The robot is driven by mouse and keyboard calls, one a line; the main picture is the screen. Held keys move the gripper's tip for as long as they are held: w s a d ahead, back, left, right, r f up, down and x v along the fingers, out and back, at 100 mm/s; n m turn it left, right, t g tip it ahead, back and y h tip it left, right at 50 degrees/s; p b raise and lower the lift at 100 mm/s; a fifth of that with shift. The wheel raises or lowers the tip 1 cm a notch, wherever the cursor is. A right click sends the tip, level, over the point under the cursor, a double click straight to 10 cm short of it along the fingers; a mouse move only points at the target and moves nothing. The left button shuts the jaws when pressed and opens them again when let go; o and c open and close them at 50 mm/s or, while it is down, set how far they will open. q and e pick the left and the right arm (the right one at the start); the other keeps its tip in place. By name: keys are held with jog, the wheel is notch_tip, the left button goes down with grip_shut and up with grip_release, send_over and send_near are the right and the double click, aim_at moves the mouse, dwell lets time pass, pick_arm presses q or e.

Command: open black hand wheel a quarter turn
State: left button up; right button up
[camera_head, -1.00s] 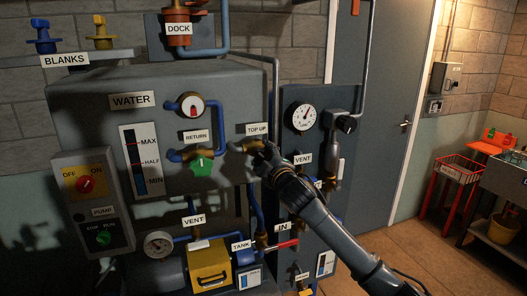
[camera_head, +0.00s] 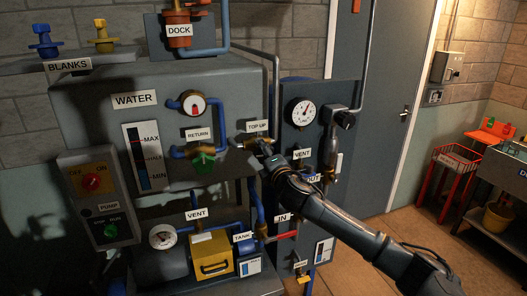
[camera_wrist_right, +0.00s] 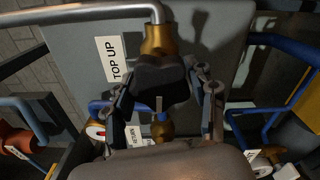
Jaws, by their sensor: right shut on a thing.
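The black hand wheel (camera_wrist_right: 160,82) sits on the brass TOP UP valve (camera_wrist_right: 158,40), below the TOP UP label in the right wrist view. My right gripper (camera_wrist_right: 162,98) has one finger on each side of the wheel and is shut on it. In the head view the right gripper (camera_head: 259,146) is at the brass TOP UP valve (camera_head: 240,142) under its label, and it mostly hides the wheel. How far the wheel is turned cannot be told. My left gripper is not in view.
The green RETURN hand wheel (camera_head: 203,164) is just left of the right gripper. A gauge panel (camera_head: 290,95) with pipes stands close on the right, and a red-handled valve (camera_head: 286,236) is below my arm. Open floor (camera_head: 430,250) lies to the right.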

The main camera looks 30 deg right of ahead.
jog(key=shift+n, duration=0.3)
jog(key=o, duration=1.2)
jog(key=v, duration=1.2)
jog(key=shift+f, duration=0.1)
jog(key=shift+f, duration=0.1)
